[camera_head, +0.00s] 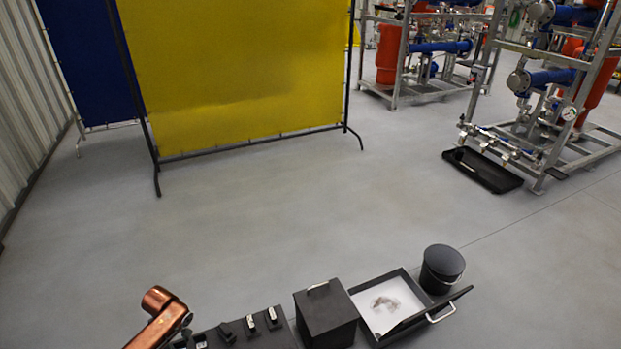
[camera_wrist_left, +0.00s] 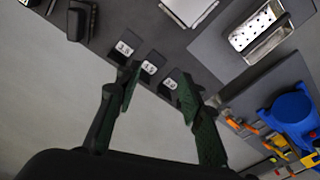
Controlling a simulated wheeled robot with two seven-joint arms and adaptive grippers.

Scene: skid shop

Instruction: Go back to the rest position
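My left gripper (camera_wrist_left: 158,90) shows in the left wrist view with its two dark green fingers spread apart. In the head view only a copper-coloured link of my left arm (camera_head: 160,315) shows at the bottom left. My right gripper is in neither view.
In the head view a black box (camera_head: 326,316), an open tray with a white inside (camera_head: 362,290) and a black bucket (camera_head: 441,266) stand along the bottom. A yellow screen (camera_head: 235,75) and pipe skids (camera_head: 540,110) stand further back.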

